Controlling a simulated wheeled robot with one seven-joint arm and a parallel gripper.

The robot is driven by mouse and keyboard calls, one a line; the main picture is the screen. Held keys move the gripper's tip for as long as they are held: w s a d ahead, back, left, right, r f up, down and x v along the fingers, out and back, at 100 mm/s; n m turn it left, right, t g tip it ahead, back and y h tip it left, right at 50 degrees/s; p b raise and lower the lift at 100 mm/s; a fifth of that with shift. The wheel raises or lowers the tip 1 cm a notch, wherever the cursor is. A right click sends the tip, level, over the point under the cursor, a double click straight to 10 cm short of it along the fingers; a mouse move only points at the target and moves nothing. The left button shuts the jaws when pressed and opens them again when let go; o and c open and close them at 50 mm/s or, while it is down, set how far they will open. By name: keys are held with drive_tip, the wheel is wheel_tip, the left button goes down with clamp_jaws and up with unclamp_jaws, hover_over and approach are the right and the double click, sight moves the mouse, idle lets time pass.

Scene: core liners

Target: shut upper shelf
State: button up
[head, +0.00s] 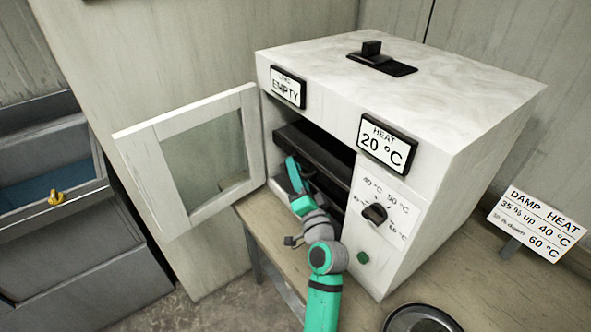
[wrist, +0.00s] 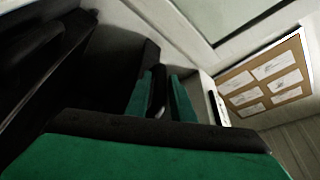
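The white heating cabinet (head: 420,110) stands on a wooden bench with its glass-paned door (head: 145,165) swung open to the left. Inside, a dark upper shelf (head: 318,155) spans the opening; its front edge shows above my gripper. In the wrist view dark shelf parts (wrist: 85,75) fill the left side. My green gripper (head: 291,170) is at the cabinet opening, by the shelf's left front. In the wrist view my two green fingers (wrist: 160,88) stand a little apart with something dark between them. Whether they grip it or touch the shelf is unclear.
The open door stands close left of my gripper. The control panel (head: 378,215) with its dial is just right of my arm. A round dark dish (head: 420,319) sits on the bench (head: 490,300) at front right. Grey drawers (head: 60,220) stand at far left.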

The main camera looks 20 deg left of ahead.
drive_tip(key=v, duration=1)
drive_tip(key=shift+s, duration=0.15)
drive_tip(key=shift+d+f, duration=0.1)
